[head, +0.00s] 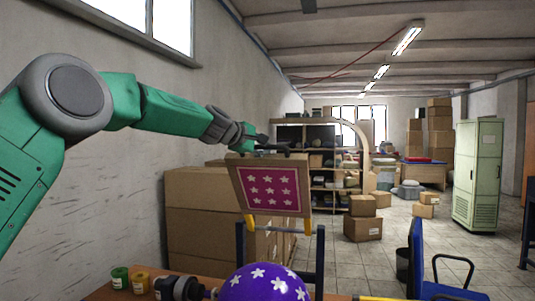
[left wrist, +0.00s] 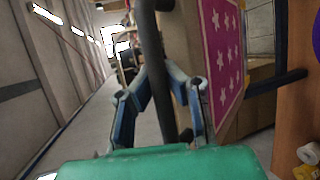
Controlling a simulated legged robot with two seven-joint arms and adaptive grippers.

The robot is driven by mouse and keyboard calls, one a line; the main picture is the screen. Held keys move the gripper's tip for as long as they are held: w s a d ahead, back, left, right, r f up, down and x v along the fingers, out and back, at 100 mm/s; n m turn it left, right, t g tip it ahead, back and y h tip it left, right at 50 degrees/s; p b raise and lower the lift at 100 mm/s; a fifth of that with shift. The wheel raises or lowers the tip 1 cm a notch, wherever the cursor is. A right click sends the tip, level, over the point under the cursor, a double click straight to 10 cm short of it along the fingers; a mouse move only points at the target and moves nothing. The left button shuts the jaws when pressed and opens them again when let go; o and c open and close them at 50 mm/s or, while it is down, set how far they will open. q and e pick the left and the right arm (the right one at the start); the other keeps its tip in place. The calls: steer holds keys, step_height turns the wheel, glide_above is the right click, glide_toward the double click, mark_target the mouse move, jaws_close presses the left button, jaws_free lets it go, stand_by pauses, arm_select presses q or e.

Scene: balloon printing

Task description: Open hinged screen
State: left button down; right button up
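The hinged screen (head: 236,190) has a wooden frame and a magenta panel with white stars. In the head view it stands raised, nearly upright, above yellow hinge parts (head: 250,222) on a dark blue frame (head: 320,262). Its starred panel also shows at the right of the left wrist view (left wrist: 222,50). My left gripper (head: 262,146) is at the screen's top edge. In the left wrist view its blue fingers (left wrist: 158,72) close in on both sides of a dark bar (left wrist: 150,40) along that edge. My right gripper is not in view.
A purple balloon with white stars (head: 262,284) is in front of the screen. Green (head: 120,278) and orange (head: 140,282) jars stand on the wooden table (head: 100,292). Large cardboard boxes (head: 205,215) are stacked behind, against the left wall. The floor at the right is partly open.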

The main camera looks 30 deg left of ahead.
arm_select(q)
steer(key=shift+a+r, duration=0.3)
steer(key=shift+r, duration=0.05)
steer(key=c, duration=1.6)
jaws_free()
steer(key=shift+c, duration=0.2)
steer(key=shift+o, duration=0.5)
steer(key=shift+s+a, duration=0.2)
steer(key=shift+s, duration=0.25)
steer(key=shift+a+f, duration=0.2)
steer(key=shift+s+d, duration=0.1)
steer(key=shift+s, duration=0.15)
steer(key=v, duration=1.1)
steer(key=shift+s+a, duration=0.2)
steer(key=shift+a, duration=0.15)
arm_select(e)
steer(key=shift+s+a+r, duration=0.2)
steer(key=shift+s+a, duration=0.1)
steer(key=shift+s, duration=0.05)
arm_select(q)
steer(key=shift+d+r, duration=0.2)
steer(key=shift+d, duration=0.15)
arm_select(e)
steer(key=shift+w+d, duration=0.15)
